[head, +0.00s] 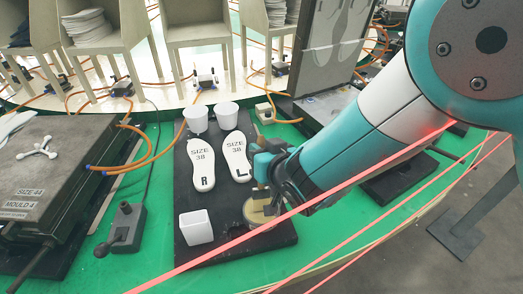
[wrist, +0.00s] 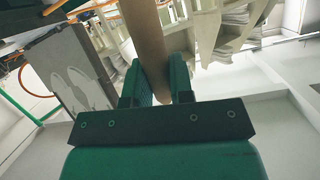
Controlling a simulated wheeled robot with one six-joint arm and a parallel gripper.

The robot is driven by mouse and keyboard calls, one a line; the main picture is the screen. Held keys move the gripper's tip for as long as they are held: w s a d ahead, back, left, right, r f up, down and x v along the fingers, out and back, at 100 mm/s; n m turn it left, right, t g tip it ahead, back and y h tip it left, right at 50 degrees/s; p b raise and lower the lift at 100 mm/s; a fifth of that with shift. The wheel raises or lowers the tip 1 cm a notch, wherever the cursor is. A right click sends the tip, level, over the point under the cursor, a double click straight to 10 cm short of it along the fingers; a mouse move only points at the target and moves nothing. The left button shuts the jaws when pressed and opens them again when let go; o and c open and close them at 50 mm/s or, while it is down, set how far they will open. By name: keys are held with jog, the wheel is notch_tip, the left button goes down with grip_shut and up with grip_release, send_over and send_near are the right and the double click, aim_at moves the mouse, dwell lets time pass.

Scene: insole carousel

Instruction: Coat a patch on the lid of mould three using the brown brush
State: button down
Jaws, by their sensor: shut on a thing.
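My gripper (head: 268,178) is over the right side of the black board. It is shut on a brown brush, whose tan handle (wrist: 149,45) rises between the fingers in the wrist view. The lid also shows in the wrist view (wrist: 75,80). Its number is not readable.
The black board (head: 225,200) holds two white insoles (head: 203,163), two white cups (head: 227,115) and a white square container (head: 196,227). A closed mould marked 4 (head: 70,165) is at left, beside a grey lever box (head: 128,228).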

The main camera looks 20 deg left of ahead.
jog(key=shift+r+p, duration=1.75)
jog(key=shift+r, duration=1.8)
jog(key=shift+f, duration=0.1)
